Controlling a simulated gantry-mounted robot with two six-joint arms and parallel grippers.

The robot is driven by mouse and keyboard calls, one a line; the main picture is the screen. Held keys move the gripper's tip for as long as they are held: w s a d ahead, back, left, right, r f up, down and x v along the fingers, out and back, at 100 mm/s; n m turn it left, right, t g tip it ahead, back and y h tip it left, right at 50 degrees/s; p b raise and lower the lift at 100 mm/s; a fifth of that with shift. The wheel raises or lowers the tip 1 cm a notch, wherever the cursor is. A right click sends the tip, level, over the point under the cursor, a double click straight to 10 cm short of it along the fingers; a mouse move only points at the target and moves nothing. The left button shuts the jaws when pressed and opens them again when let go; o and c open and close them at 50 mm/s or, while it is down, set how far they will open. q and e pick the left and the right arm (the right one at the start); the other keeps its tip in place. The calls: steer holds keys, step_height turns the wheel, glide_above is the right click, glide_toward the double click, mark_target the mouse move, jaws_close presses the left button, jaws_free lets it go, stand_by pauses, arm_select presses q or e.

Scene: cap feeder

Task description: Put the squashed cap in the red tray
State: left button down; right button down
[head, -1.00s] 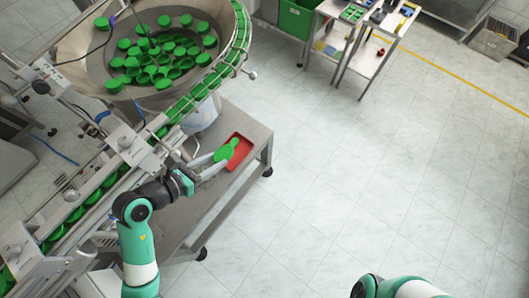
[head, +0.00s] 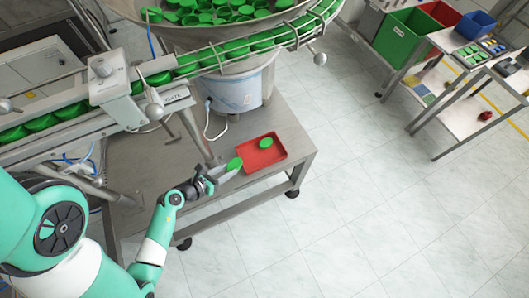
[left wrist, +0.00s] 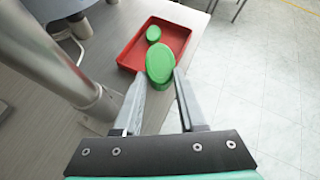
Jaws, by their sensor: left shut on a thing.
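My left gripper (head: 227,169) is shut on a green cap (head: 234,163) at the near left edge of the red tray (head: 264,159). In the left wrist view the held cap (left wrist: 160,62) looks oval, pinched between the two fingertips (left wrist: 159,82), and overlaps the near rim of the tray (left wrist: 180,39). I cannot tell how high it is above the tray. A second, smaller-looking green cap (head: 265,143) lies inside the tray; it also shows in the left wrist view (left wrist: 153,33). My right gripper is not in view.
The tray sits on a grey metal table (head: 290,135), near its right corner. A metal post (left wrist: 85,70) stands left of the gripper. The bowl feeder (head: 235,85) and the cap-filled rail (head: 60,118) are behind and left. Carts and bins (head: 410,38) stand at the upper right.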

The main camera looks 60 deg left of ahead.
arm_select(q)
steer(key=b+x, duration=0.2)
steer(key=x, duration=0.3)
steer(key=b+x, duration=0.2)
steer(key=x, duration=0.3)
steer(key=a+b+x, duration=0.1)
steer(key=b+x, duration=0.1)
steer(key=x, duration=0.3)
steer(key=shift+s+a+f, duration=0.15)
steer(key=shift+a+f, duration=0.05)
steer(key=shift+f, duration=0.15)
steer(key=shift+a, duration=0.1)
steer(key=f+b, duration=0.1)
steer(key=f, duration=0.1)
steer(key=w+f+b, duration=0.1)
steer(key=f+b, duration=0.1)
steer(key=shift+a, duration=0.2)
steer(key=shift+f+b, duration=0.2)
steer(key=shift+b, duration=0.2)
steer(key=shift+r, duration=0.15)
steer(key=shift+c, duration=2.3)
jaws_free()
steer(key=shift+d, duration=0.15)
